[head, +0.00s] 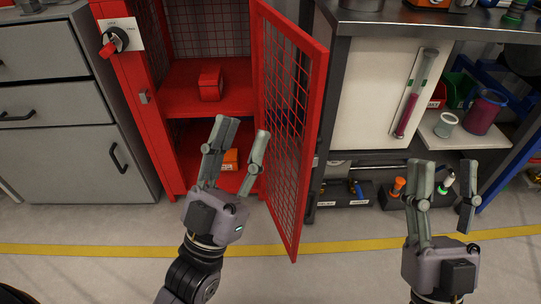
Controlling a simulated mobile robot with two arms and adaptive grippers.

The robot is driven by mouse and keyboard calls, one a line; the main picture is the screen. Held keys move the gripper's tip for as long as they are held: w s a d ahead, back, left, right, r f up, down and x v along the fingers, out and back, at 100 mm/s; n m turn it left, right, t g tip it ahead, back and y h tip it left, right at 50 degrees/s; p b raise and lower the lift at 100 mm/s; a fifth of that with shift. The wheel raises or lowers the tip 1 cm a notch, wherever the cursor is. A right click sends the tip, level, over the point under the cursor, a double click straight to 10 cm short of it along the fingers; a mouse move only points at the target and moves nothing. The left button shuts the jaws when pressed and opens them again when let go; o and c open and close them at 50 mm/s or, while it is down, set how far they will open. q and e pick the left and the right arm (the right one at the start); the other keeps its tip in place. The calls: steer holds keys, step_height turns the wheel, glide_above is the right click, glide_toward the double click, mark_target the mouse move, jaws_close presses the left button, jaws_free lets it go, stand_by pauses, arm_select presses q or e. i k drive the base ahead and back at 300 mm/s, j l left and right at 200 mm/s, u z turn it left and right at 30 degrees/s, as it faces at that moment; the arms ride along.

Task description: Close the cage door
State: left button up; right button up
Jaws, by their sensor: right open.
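The red cage (213,105) stands at the upper middle of the head view, its inside and shelf in plain sight. Its red mesh door (290,110) stands open, hinged on the right side and swung out toward me. My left gripper (241,133) is open and empty in front of the cage opening, left of the door and seemingly apart from it. My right gripper (446,178) is open and empty, well to the right of the door, in front of the workbench. A small latch (144,97) shows on the cage's left post.
A red box (210,84) sits on the cage shelf and an orange item (230,160) lies below. A rotary switch (117,40) is at the cage's upper left. Grey drawers (60,100) stand left, a workbench (400,22) right. The floor in front is clear, with a yellow line (340,246).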

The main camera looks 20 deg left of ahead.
mark_target(320, 55)
steer(key=k+l+u, duration=0.1)
steer(key=u, duration=1.25)
steer(key=i+l, duration=0.15)
steer(key=l, duration=0.35)
steer(key=i+l+u, duration=0.1)
steer(key=l, duration=0.45)
steer(key=i+l+u, duration=0.1)
steer(key=l, duration=0.4)
steer(key=i+l, duration=0.15)
steer(key=l, duration=0.4)
steer(key=k+u, duration=0.15)
steer(key=k, duration=0.2)
steer(key=l+u, duration=0.1)
